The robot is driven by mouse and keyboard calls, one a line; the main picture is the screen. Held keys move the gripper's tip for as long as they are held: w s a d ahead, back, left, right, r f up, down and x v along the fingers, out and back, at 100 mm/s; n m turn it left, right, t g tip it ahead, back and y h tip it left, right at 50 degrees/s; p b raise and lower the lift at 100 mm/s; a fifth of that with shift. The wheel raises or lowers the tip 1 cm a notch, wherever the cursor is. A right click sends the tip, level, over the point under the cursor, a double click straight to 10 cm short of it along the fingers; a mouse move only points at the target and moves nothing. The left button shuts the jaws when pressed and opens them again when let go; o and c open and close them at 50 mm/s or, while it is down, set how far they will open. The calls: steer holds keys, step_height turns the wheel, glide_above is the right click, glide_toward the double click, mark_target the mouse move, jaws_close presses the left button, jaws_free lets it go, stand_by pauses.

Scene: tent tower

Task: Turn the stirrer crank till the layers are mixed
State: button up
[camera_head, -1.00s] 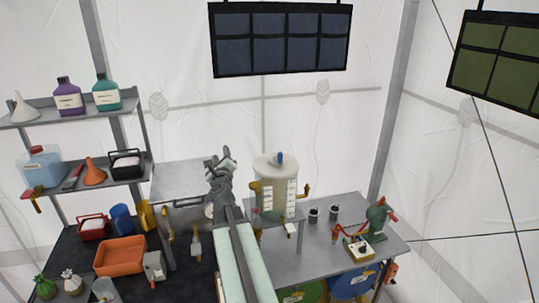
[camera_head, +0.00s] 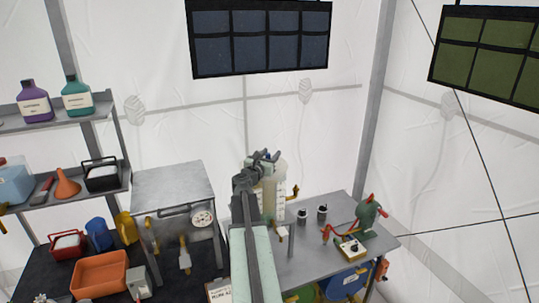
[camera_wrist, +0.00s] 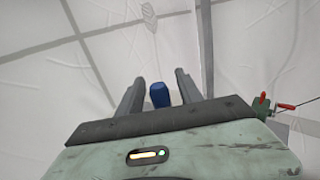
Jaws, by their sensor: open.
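The pale cylindrical tank (camera_head: 281,190) with a printed scale stands on the metal bench, partly hidden behind my arm. Its brass tap sticks out on the right. My gripper (camera_head: 263,156) is at the tank's top in the head view. In the wrist view my gripper (camera_wrist: 160,88) is open, with a blue upright knob (camera_wrist: 160,95) showing between the two fingers, nearer the left-right middle. I cannot tell whether either finger touches it. The crank arm under the knob and the layers inside the tank are hidden.
Two dark cups (camera_head: 322,213) and a green hand-cranked device (camera_head: 370,216) with red handles stand to the right on the bench. A shelf with bottles (camera_head: 77,98) is at far left. Bench space between is partly clear.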

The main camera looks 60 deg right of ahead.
steer(key=shift+w+d, duration=0.1)
steer(key=shift+d, duration=0.4)
steer(key=shift+a, duration=0.1)
jaws_close()
steer(key=shift+a+g, duration=0.1)
steer(key=shift+g, duration=0.3)
steer(key=m+g, duration=0.2)
steer(key=shift+w+a+g, duration=0.2)
steer(key=shift+g, duration=0.2)
steer(key=m+g, duration=0.1)
steer(key=g, duration=0.1)
steer(key=m+g+y, duration=0.1)
steer(key=m+g, duration=0.1)
steer(key=a+m+g, duration=0.1)
steer(key=g, duration=0.1)
steer(key=shift+w+m+g, duration=0.3)
steer(key=shift+w, duration=0.1)
steer(key=m+g+y, duration=0.2)
steer(key=a+m+g+y, duration=0.1)
steer(key=m+g+y, duration=0.1)
steer(key=w+m+g+y, duration=0.1)
steer(key=g+y, duration=0.1)
steer(key=g, duration=0.1)
steer(key=shift+a+m, duration=0.25)
steer(key=shift+m, duration=0.15)
steer(key=shift+y, duration=0.4)
